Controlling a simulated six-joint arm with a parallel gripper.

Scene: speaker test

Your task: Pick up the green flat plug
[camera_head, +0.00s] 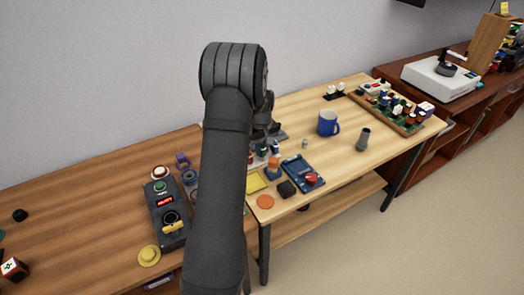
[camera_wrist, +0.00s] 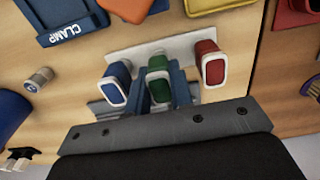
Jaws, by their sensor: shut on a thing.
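The green flat plug (camera_wrist: 158,84) stands between a blue plug (camera_wrist: 116,82) and a red plug (camera_wrist: 211,64) in the wrist view. All three have pale rims and are at a light grey strip (camera_wrist: 150,52). My gripper (camera_wrist: 160,92) is shut on the green plug, one blue-grey finger on each side. The left finger is close to the blue plug; I cannot tell if they touch. Whether the green plug is clear of the strip is hard to tell. In the head view my arm hides most of my gripper, and the plugs there are small and partly hidden.
A blue tray marked CLAMP (camera_wrist: 62,18) lies close by. A blue mug (camera_head: 328,123) and a grey cylinder (camera_head: 363,139) stand to the right on the light table. A dark control box (camera_head: 163,212) is on the left table. Bare wood lies around the mug.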

